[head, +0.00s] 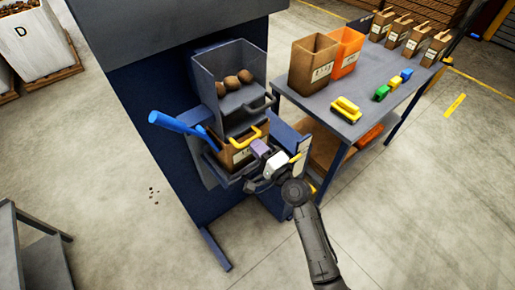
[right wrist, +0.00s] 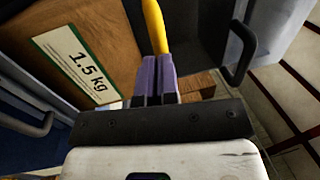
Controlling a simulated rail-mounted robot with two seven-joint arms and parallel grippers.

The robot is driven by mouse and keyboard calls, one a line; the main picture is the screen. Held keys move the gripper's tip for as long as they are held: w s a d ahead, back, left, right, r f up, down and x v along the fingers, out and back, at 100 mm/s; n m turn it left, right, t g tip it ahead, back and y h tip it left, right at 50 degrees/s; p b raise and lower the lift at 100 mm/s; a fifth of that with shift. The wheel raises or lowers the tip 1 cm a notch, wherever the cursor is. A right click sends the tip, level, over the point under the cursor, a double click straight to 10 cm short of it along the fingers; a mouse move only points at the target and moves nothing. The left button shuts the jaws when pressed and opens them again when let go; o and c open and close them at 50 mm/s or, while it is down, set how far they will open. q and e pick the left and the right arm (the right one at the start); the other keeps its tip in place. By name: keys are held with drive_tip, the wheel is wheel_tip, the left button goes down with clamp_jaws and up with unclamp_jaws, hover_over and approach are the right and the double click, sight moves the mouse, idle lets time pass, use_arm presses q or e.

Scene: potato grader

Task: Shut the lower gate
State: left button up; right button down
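The grader (head: 150,130) is a dark blue cabinet with a grey hopper (head: 205,75) holding a few potatoes (head: 230,82). A dark handle (head: 260,104) is on the hopper's front. Below it is a yellow handle (head: 245,139), apparently the lower gate's; the gate panel itself is hard to make out. My right gripper (head: 262,150) is at this handle's right end. In the right wrist view its purple fingers (right wrist: 157,75) are close together on the end of the yellow handle (right wrist: 154,25). My left gripper is out of view.
A brown bag (head: 228,158) sits under the hopper; its 1.5 kg label (right wrist: 78,65) shows close to the fingers. A blue bar (head: 178,123) sticks out left.

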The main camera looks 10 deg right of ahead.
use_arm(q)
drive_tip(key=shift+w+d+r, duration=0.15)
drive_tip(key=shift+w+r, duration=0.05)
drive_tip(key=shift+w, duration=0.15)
use_arm(e)
drive_tip(key=v, duration=1.4)
drive_tip(key=s+a+f+n+g, duration=0.35)
drive_tip(key=n+g, duration=0.25)
drive_tip(key=n, duration=0.3)
drive_tip(key=s+d+f+n+g+h, duration=0.4)
drive_tip(key=s+d+f+n+h, duration=0.15)
drive_tip(key=s+d+h, duration=0.65)
drive_tip(key=s+f+g+y, duration=0.1)
drive_tip(key=s+f+g, duration=0.15)
drive_tip(key=s, duration=0.35)
drive_tip(key=s+f+g+y, duration=0.1)
drive_tip(key=s+f, duration=0.3)
drive_tip(key=s, duration=0.3)
use_arm(q)
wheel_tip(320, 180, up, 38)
drive_tip(key=p, duration=3.8)
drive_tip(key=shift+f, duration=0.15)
use_arm(e)
wheel_tip(320, 180, up, 37)
drive_tip(key=shift+a+r+m, duration=0.25)
drive_tip(key=shift+a+m, duration=0.05)
drive_tip(key=shift+m, duration=0.15)
